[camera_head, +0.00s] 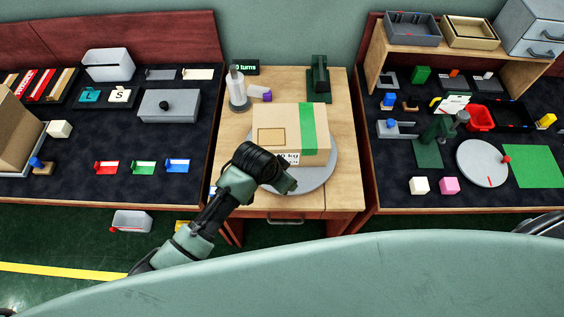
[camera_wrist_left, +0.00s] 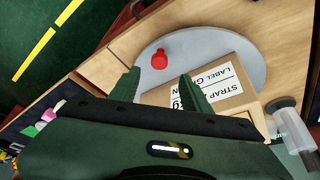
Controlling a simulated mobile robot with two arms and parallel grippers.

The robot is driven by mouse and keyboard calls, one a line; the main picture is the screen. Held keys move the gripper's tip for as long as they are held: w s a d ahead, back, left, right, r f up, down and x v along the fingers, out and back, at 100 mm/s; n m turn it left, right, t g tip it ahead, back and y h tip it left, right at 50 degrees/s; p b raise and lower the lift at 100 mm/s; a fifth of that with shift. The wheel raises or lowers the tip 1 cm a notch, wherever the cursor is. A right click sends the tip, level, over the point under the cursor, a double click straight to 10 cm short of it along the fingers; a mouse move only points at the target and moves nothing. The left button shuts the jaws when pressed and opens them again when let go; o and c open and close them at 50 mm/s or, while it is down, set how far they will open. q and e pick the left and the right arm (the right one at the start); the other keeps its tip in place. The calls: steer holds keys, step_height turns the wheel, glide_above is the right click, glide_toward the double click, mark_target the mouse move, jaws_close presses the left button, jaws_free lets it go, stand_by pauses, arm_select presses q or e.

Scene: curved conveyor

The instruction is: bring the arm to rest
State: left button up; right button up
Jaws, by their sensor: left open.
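My left arm reaches in from the lower left in the head view, and its gripper (camera_head: 288,185) is over the front of a round grey turntable (camera_head: 318,179). In the left wrist view the gripper (camera_wrist_left: 160,88) is open, with its two green fingers apart and nothing held between them. A cardboard box (camera_head: 282,119) with a green strap (camera_head: 308,130) sits on the turntable just behind the gripper. The box's printed label (camera_wrist_left: 205,87) shows beyond one finger in the wrist view. A red knob (camera_wrist_left: 159,59) stands on the turntable beyond the fingertips. My right gripper is not in view.
The wooden table (camera_head: 340,100) also holds a white dispenser-like bottle (camera_head: 237,90), a purple-ended item (camera_head: 262,93) and a green stand (camera_head: 318,80). Dark-topped benches (camera_head: 130,140) with several small objects flank it. A grey bin (camera_head: 132,221) is on the floor at left.

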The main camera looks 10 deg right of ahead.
arm_select(q)
steer(key=s+a+r+n+y, duration=0.1)
steer(key=s+a+r+n, duration=0.2)
steer(key=s+a, duration=0.5)
steer(key=s+a+r+n+t+y, duration=0.1)
steer(key=s+a+r+n, duration=0.15)
steer(key=a, duration=0.85)
steer(key=s+a+r+n+y, duration=0.2)
steer(key=s+a+n, duration=0.3)
steer(key=a, duration=0.5)
steer(key=s+f+m+g+b, duration=0.1)
steer(key=s+f+b, duration=0.15)
steer(key=f, duration=1.45)
steer(key=s+f+m+b, duration=0.1)
steer(key=f+b, duration=0.3)
steer(key=f, duration=1.2)
steer(key=s+a+f+g+b, duration=0.1)
steer(key=s+a+f+b, duration=0.2)
steer(key=s+f, duration=1.3)
step_height(320, 180, down, 3)
steer(key=shift+f+g+b, duration=0.1)
steer(key=shift+g+b, duration=0.2)
steer(key=shift+b, duration=0.35)
